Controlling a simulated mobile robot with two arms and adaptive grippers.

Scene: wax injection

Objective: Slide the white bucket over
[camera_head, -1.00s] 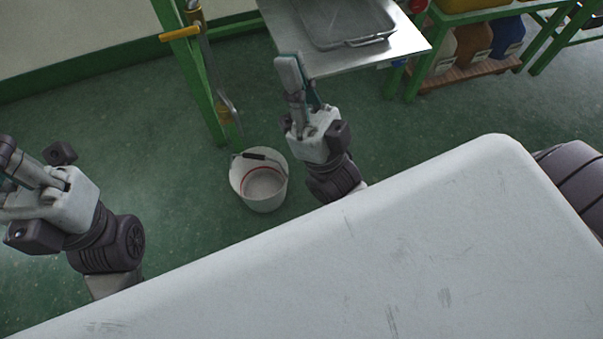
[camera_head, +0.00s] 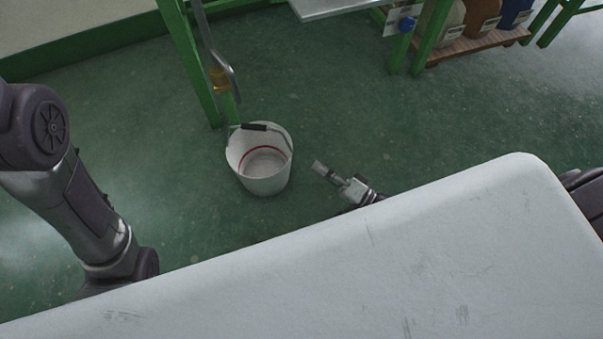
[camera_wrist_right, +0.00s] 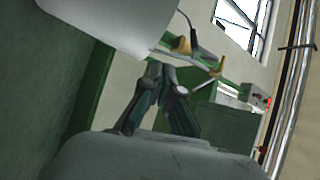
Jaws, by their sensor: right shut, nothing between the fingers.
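The white bucket (camera_head: 262,178) stands upright on the green floor in the head view, with a red line inside and a black-gripped wire handle. My right gripper (camera_head: 322,169) is low, to the right of the bucket and apart from it, pointing toward it. It is shut and empty. In the right wrist view, the shut fingers (camera_wrist_right: 160,70) rise in the middle, and the white bucket (camera_wrist_right: 110,20) fills the upper left, cut off by the frame. My left arm comes in at the left of the head view, but its gripper is out of view.
A green frame post (camera_head: 194,70) with a metal lever (camera_head: 216,50) stands just behind the bucket. A metal tabletop (camera_head: 335,8) and a low shelf (camera_head: 480,40) with containers are at the back right. Green floor is open left and right of the bucket.

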